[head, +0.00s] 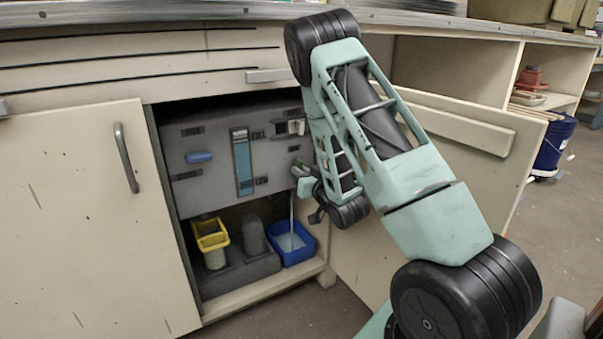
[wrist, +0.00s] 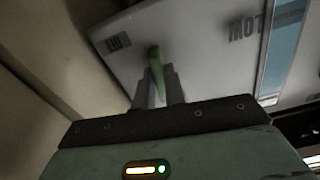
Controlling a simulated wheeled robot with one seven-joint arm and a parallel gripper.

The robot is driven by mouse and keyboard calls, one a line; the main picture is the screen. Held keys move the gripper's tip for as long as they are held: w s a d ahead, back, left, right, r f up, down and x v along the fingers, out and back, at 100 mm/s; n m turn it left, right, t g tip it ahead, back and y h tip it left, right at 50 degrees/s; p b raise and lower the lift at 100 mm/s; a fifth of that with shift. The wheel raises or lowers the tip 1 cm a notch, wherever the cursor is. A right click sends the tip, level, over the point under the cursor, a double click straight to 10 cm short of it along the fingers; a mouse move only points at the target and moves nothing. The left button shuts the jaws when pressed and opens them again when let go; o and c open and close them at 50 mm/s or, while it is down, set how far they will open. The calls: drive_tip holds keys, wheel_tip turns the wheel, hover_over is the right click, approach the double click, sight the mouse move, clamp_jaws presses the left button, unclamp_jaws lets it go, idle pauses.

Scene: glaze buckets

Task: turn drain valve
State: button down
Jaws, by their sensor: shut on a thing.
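The drain valve shows as a green handle (wrist: 156,62) by the OUT label on the grey tank (wrist: 195,60) in the wrist view. My gripper (wrist: 157,88) is shut on this handle, one finger on each side. In the head view the gripper (head: 302,174) is at the tank's lower right, and little of the valve (head: 296,163) shows there. The grey tank (head: 213,148) has a blue level strip (head: 242,165). A thin pale stream (head: 291,212) runs down from the valve area into a blue bin (head: 307,250) holding pale liquid.
A yellow bucket (head: 210,236) and a grey cylinder (head: 252,234) stand left of the blue bin inside the cabinet. The left door (head: 85,220) is beside the opening. The open right door (head: 430,190) is behind my arm.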

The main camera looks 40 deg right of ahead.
drive_tip(key=shift+n, duration=0.6)
drive_tip(key=c, duration=1.5)
unclamp_jaws()
drive_tip(key=shift+o, duration=0.2)
drive_tip(key=shift+s, duration=0.15)
